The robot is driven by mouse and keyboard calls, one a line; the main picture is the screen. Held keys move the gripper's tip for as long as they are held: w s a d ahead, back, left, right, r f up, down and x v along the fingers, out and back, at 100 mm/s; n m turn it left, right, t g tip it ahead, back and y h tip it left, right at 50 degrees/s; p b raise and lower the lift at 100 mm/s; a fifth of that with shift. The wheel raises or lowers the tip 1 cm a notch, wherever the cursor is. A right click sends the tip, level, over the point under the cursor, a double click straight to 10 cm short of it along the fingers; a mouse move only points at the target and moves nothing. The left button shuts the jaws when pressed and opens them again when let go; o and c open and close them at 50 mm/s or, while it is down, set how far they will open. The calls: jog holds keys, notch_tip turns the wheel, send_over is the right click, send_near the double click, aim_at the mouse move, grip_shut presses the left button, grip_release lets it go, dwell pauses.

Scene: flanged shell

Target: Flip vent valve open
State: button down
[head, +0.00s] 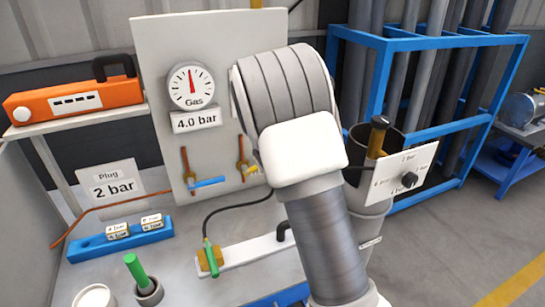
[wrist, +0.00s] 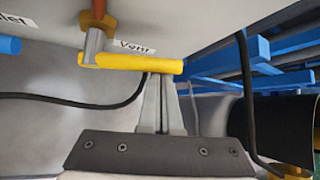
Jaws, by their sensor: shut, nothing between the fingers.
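The vent valve has a yellow lever (wrist: 130,62), which lies crosswise in the wrist view on a grey valve body (wrist: 95,45) below a copper pipe. A "Vent" label (wrist: 133,48) is beside it. In the head view only a bit of the yellow lever (head: 252,169) shows at the edge of my arm. My gripper (wrist: 160,82) is shut and empty, its fingers pointing up at the right part of the lever. The fingertips meet the lever's lower edge in the picture; I cannot tell whether they touch. The head view hides the gripper behind my arm.
A blue lever (head: 208,182) sits left of the vent valve on the white panel (head: 150,50), under a gauge (head: 191,86) and a "4.0 bar" sign. A black hose (head: 225,207) curves below. A blue rack (head: 440,45) with grey cylinders stands right.

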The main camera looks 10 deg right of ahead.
jog(key=s+a+r+n+t+h+b, duration=0.1)
jog(key=a+r+n+t+h+b, duration=0.4)
jog(key=h, duration=0.4)
jog(key=shift+a+n+h, duration=0.3)
jog(key=shift+a+n, duration=0.6)
jog(key=shift+a, duration=0.2)
jog(key=shift+d+b, duration=0.1)
jog(key=shift+b, duration=0.3)
